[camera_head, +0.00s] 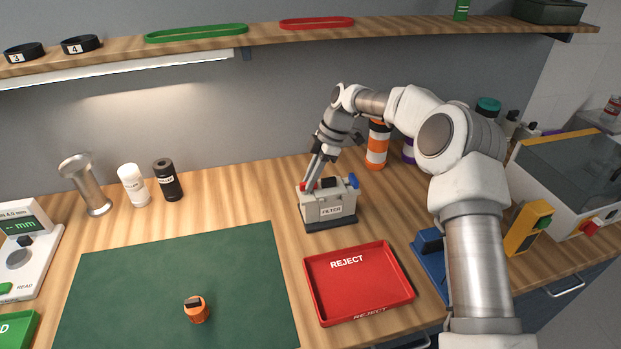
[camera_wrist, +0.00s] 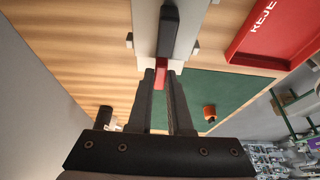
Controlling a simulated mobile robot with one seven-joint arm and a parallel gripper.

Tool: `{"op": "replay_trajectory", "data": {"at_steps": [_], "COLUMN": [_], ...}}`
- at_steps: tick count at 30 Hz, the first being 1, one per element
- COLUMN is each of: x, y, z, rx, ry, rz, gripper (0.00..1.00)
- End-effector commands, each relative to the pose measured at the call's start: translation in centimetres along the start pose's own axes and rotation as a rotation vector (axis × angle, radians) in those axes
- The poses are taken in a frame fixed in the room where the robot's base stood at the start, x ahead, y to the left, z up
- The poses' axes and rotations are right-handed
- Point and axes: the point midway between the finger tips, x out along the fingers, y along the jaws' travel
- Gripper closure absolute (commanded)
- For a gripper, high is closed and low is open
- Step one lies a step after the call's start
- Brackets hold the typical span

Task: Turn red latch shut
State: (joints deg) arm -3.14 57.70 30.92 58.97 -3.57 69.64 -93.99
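The grey filter unit (camera_head: 331,211), labelled FILTER, stands on the wooden bench behind the red tray. It has a blue part (camera_head: 352,181) on its right end and a dark part on top. The red latch (camera_head: 308,186) is at its left end, mostly hidden by my gripper fingers (camera_head: 311,178). In the wrist view the red latch (camera_wrist: 162,76) sits between my two dark fingertips (camera_wrist: 162,73) and fills the narrow gap. My gripper looks shut on it. The dark bar (camera_wrist: 168,30) on the unit runs away from the latch.
The red REJECT tray (camera_head: 358,283) lies in front of the unit. A green mat (camera_head: 180,290) with an orange part (camera_head: 196,309) is at left front. Orange-banded (camera_head: 377,147) and purple-banded containers stand behind right. Bare bench lies left of the unit.

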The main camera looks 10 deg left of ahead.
Motion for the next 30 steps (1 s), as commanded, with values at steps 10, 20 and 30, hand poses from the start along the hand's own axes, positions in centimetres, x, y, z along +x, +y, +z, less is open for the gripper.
{"op": "replay_trajectory", "data": {"at_steps": [10, 20, 30], "x": [0.0, -2.3, -10.6], "y": [0.0, 0.1, 0.1], "z": [0.0, 0.0, 0.0], "rx": [0.000, 0.000, 0.001], "ry": [-0.001, -0.001, 0.000], "rz": [-0.001, 0.004, 0.004], "gripper": [0.53, 0.53, 0.53]}}
